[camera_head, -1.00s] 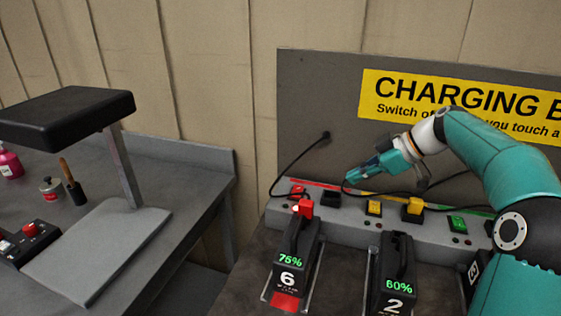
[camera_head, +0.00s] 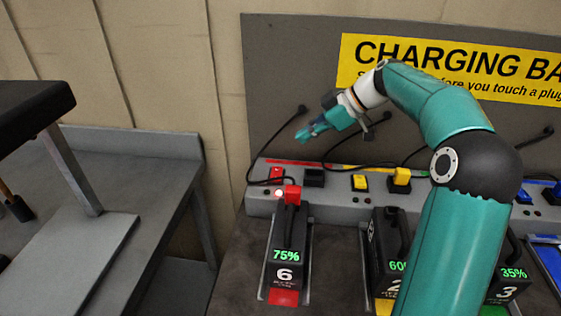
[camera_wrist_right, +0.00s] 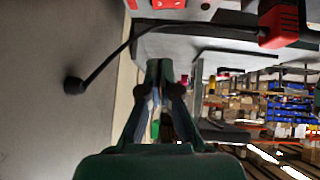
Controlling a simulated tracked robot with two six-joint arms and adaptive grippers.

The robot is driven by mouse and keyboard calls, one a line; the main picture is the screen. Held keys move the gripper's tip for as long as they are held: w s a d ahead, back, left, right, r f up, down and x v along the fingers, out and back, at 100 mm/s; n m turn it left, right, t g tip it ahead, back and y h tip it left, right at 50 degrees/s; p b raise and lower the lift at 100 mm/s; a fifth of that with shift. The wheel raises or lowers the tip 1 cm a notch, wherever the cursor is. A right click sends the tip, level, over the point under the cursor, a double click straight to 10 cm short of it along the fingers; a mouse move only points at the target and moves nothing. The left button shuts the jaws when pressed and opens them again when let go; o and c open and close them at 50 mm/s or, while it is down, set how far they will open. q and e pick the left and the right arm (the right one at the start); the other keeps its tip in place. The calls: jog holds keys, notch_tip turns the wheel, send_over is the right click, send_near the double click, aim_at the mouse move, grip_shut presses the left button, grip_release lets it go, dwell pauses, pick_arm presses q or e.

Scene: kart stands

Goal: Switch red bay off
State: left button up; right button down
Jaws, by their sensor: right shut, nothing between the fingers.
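The red bay is at the left end of the grey charging strip (camera_head: 335,203). Its red switch (camera_head: 276,174) sits beside a black socket (camera_head: 314,178), and a small light (camera_head: 279,195) glows below it. A red plug (camera_head: 293,194) is on the battery marked 6 (camera_head: 286,255), which reads 75%. My right gripper (camera_head: 303,135) is shut and empty, above and to the right of the red switch, apart from it. In the right wrist view its fingertips (camera_wrist_right: 160,68) are together, with the red switch (camera_wrist_right: 169,4) at the top edge and the red plug (camera_wrist_right: 278,25) at upper right. My left gripper is out of view.
A yellow switch (camera_head: 360,182) and yellow plug (camera_head: 401,178) are to the right on the strip. Black cables hang from the back panel (camera_head: 285,65) near my gripper. More batteries stand in front, partly behind my right arm. A grey workbench (camera_head: 165,160) is at the left.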

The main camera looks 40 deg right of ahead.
jog(key=p, duration=0.1)
send_over(272, 169)
jog(key=s, duration=0.2)
jog(key=f, duration=0.6)
jog(key=shift+d+f, duration=0.25)
jog(key=shift+f, duration=0.05)
jog(key=shift+d+f+p, duration=0.25)
jog(key=shift+f+p, duration=0.05)
jog(key=shift+f, duration=0.9)
jog(key=shift+w+d+f, duration=0.1)
jog(key=shift+f, duration=0.6)
jog(key=shift+f, duration=0.2)
